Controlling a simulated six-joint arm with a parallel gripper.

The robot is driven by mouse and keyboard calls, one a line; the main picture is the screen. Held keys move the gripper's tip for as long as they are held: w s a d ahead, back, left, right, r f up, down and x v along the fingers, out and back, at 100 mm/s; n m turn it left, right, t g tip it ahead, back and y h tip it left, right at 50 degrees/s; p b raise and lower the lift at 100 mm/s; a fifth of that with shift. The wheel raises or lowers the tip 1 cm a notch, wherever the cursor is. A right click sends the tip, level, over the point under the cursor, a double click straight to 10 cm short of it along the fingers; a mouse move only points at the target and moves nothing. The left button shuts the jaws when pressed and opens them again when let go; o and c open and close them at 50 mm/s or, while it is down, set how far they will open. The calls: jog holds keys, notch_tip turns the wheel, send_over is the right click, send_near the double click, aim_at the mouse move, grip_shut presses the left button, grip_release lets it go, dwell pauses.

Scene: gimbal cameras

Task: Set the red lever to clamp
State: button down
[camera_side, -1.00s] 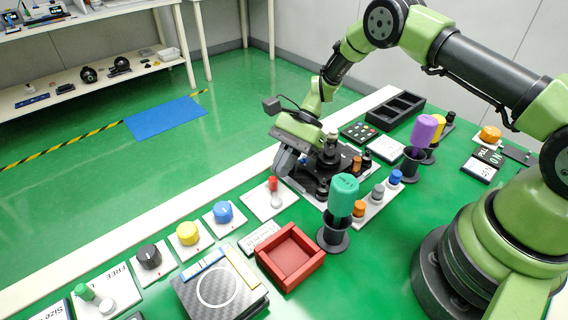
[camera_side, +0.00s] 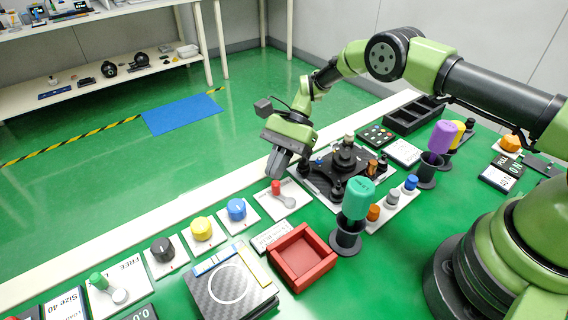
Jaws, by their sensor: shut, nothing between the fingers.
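The red lever (camera_side: 276,187) has a red knob on a short arm that runs to a grey pivot on a white square plate (camera_side: 293,206). The knob points up and to the left in the picture, toward the table's far edge. My gripper (camera_side: 277,172) is shut and empty, pointing down, just above and behind the red knob. I cannot tell whether the fingertips touch the knob. Any marking for the clamp position on the plate is not readable.
Blue (camera_side: 236,209), yellow (camera_side: 201,228) and black (camera_side: 163,249) knobs stand left of the lever. A black fixture (camera_side: 344,160) stands to the right. A teal-topped holder (camera_side: 357,200) and a red tray (camera_side: 302,257) stand in front. A green lever (camera_side: 99,281) is at far left.

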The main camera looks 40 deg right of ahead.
jog(key=shift+a, duration=0.75)
dwell(1.2)
jog(key=shift+s+d, duration=0.3)
jog(key=shift+s, duration=0.45)
jog(key=w+d+r, duration=0.5)
jog(key=d+r, duration=0.1)
jog(key=r, duration=0.1)
jog(key=shift+w+t, duration=0.25)
jog(key=shift+t, duration=0.05)
